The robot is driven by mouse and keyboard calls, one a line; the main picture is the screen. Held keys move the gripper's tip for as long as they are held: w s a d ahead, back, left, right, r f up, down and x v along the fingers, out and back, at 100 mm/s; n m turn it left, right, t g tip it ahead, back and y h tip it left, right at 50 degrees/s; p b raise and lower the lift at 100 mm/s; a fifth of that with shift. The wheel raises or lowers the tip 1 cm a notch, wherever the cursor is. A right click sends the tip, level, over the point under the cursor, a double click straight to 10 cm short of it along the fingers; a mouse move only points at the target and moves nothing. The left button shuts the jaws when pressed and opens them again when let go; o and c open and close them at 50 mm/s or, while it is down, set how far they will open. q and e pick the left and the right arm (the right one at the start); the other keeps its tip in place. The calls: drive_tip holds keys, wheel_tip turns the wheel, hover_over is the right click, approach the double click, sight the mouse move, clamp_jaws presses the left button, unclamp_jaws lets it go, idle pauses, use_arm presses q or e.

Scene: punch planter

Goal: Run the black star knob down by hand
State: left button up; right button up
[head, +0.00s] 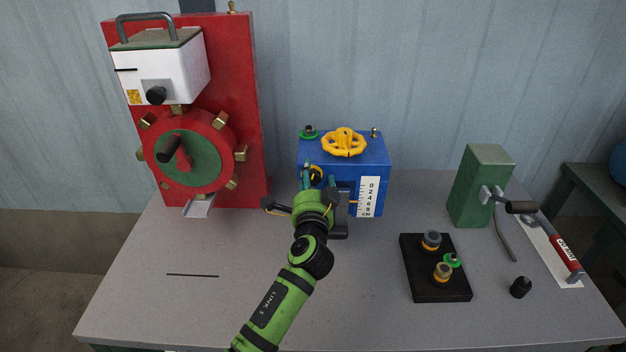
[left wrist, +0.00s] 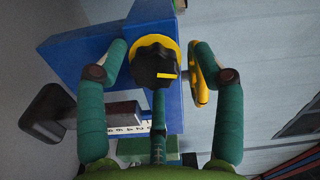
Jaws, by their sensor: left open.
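The black star knob (left wrist: 155,62) shows in the left wrist view, with a yellow mark on its face and a yellow ring behind it. It is on the front of the blue box (head: 376,163), mostly hidden by my gripper in the head view. My left gripper (head: 311,180) is open in front of the box. In the wrist view its green fingers stand left and right of the knob, with gaps, and a third finger is below it. I cannot tell how far the knob lies beyond the fingertips. My right gripper is not in view.
A yellow handwheel (head: 344,142) tops the box, and a white scale (head: 369,196) is on its front. A red machine (head: 235,100) stands left. A black tray (head: 420,285) with several parts and a green post (head: 482,185) are right. The front-left table is mostly clear.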

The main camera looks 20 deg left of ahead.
use_arm(q)
drive_tip(key=shift+a+f, duration=0.1)
drive_tip(key=shift+s, duration=0.2)
drive_tip(key=v, duration=1.1)
drive_tip(key=shift+s, duration=0.3)
drive_tip(key=v, duration=1.2)
